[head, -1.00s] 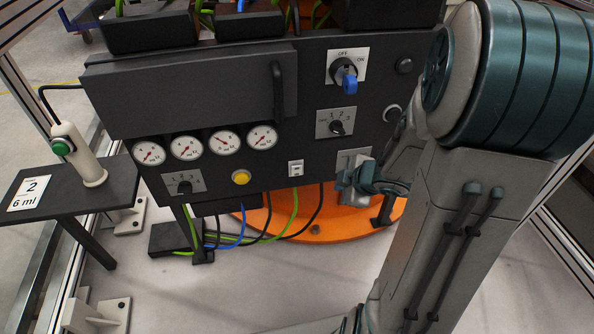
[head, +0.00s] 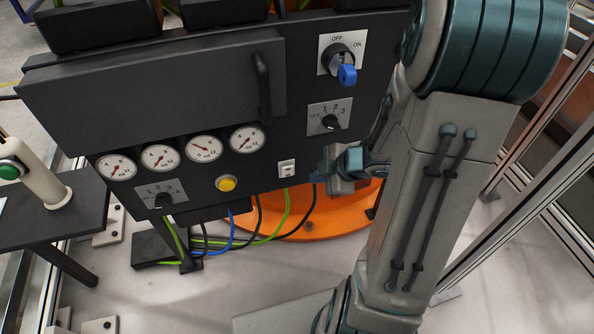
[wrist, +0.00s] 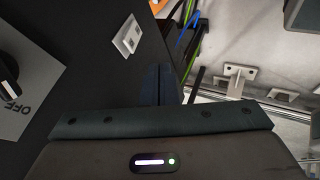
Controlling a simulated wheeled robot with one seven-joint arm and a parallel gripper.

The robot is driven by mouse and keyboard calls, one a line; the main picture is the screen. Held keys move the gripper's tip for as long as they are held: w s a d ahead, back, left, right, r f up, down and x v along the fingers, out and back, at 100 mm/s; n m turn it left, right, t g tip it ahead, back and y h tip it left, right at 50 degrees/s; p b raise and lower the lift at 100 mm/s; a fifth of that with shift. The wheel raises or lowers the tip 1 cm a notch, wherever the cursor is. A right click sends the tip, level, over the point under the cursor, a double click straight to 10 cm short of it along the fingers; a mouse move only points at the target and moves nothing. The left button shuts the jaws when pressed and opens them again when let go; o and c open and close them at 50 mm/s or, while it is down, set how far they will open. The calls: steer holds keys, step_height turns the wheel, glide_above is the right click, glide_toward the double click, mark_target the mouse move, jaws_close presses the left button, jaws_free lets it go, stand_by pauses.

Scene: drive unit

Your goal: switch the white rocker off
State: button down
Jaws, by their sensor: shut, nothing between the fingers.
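The white rocker (head: 287,169) is a small switch on a white plate, low on the dark panel, right of the yellow button. In the wrist view the rocker (wrist: 128,38) shows up and left of my fingers. Which side of it is pressed is too small to tell. My gripper (head: 322,176) is to the right of the rocker in the head view, apart from it, with its fingertips partly hard to make out. In the wrist view my gripper (wrist: 166,72) has its dark fingers together, with nothing between them.
The panel also carries a blue-handled OFF/ON switch (head: 346,73), a rotary selector (head: 331,121), a yellow button (head: 227,183), several gauges (head: 204,148) and a lower selector (head: 163,199). Cables (head: 262,225) hang below. A side shelf (head: 80,210) stands at the left.

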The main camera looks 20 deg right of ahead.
mark_target(293, 172)
steer(key=shift+w+a+f+b, duration=0.65)
steer(key=shift+w+f+b, duration=0.45)
steer(key=shift+w, duration=0.4)
steer(key=shift+w+a+f+b, duration=0.65)
steer(key=shift+w+f+b, duration=0.5)
steer(key=shift+w, duration=0.35)
steer(key=shift+w+a+f+b, duration=0.65)
steer(key=shift+w+f+b, duration=0.3)
steer(key=shift+w+f, duration=0.45)
steer(key=shift+w+r, duration=0.1)
steer(key=shift+r, duration=0.1)
